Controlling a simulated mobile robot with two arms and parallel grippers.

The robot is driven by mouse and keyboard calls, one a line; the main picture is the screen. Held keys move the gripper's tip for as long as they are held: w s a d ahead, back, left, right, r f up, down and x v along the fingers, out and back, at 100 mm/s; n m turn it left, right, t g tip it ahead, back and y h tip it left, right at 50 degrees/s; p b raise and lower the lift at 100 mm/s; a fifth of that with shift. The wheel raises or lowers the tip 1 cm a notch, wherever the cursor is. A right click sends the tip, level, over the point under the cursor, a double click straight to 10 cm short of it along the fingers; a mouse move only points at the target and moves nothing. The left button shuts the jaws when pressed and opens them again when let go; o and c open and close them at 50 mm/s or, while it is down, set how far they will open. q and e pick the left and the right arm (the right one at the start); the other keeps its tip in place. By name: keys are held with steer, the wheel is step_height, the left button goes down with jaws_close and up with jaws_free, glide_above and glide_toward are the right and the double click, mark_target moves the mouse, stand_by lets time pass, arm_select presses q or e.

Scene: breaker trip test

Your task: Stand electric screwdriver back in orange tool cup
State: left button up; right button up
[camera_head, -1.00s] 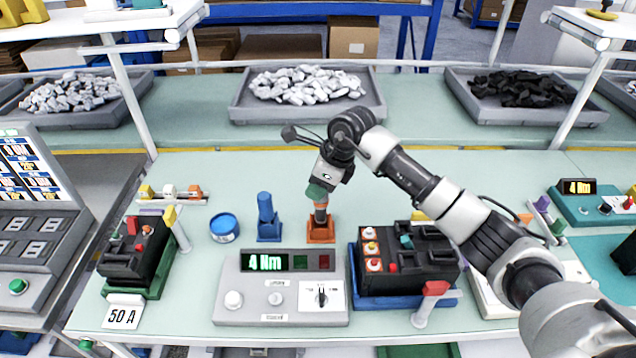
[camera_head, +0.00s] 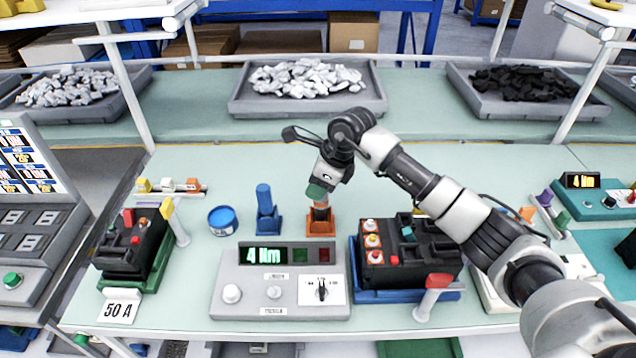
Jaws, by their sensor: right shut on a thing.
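The orange tool cup (camera_head: 321,227) stands on the pale green bench, right of a blue cup. The electric screwdriver (camera_head: 320,209) is upright, with its orange and dark lower part in or just above the orange cup; I cannot tell if it touches the bottom. My right gripper (camera_head: 319,192) is shut on the screwdriver's upper part, directly above the cup, and hides much of it. My left gripper is not in view.
A blue tool stands in the blue cup (camera_head: 269,222) close on the left. A grey control box (camera_head: 270,300) reading 4 Nm is in front. A black breaker (camera_head: 430,265) on a blue base stands right. A blue tin (camera_head: 222,220) is further left. Bench behind the cups is clear.

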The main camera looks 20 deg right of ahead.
steer(key=shift+f+b, duration=0.8)
steer(key=shift+f, duration=0.25)
steer(key=o, duration=1.1)
steer(key=shift+c, duration=0.2)
steer(key=b+v, duration=0.1)
steer(key=v, duration=1)
steer(key=shift+b, duration=0.4)
